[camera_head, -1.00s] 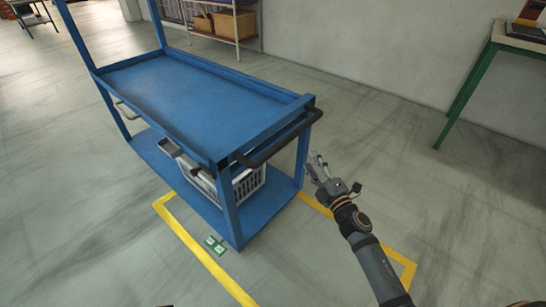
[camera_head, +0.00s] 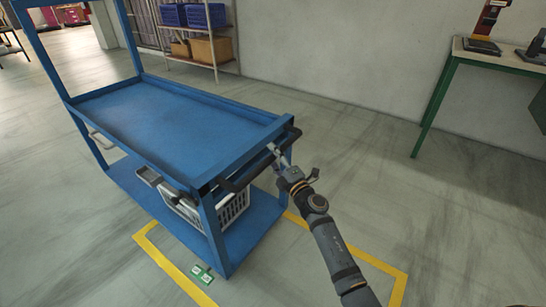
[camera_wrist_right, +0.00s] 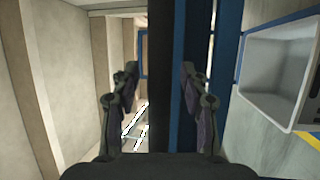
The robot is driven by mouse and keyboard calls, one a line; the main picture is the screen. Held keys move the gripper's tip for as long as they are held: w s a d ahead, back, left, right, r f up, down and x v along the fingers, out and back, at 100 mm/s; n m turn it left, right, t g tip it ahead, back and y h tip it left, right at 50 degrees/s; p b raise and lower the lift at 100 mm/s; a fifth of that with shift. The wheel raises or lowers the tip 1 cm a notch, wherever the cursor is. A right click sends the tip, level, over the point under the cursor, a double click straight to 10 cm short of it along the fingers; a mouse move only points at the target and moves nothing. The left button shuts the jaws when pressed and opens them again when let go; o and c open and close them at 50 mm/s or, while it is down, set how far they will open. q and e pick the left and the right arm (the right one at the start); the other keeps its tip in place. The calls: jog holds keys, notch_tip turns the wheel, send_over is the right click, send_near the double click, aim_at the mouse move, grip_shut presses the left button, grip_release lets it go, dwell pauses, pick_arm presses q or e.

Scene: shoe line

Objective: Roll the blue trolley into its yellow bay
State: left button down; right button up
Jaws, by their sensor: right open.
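The blue trolley (camera_head: 175,120) stands upright, its near end over the far edge of the yellow bay outline (camera_head: 345,250). Most of the trolley lies beyond the outline. Its dark push handle (camera_head: 238,184) crosses the near end. My right gripper (camera_head: 276,156) is open at the right part of this handle. In the right wrist view, the dark handle bar (camera_wrist_right: 160,80) runs between the two open fingers, with gaps visible on both sides. A white basket (camera_head: 232,209) sits on the trolley's lower shelf. My left gripper is not in view.
A green-legged table (camera_head: 490,57) stands at the right by the wall. A shelf rack with blue crates (camera_head: 205,16) and cardboard boxes (camera_head: 210,48) is behind the trolley. A small green-and-white marker (camera_head: 202,273) lies by the trolley's near foot. The bay floor looks clear.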

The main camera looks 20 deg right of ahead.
grip_shut()
dwell(0.5)
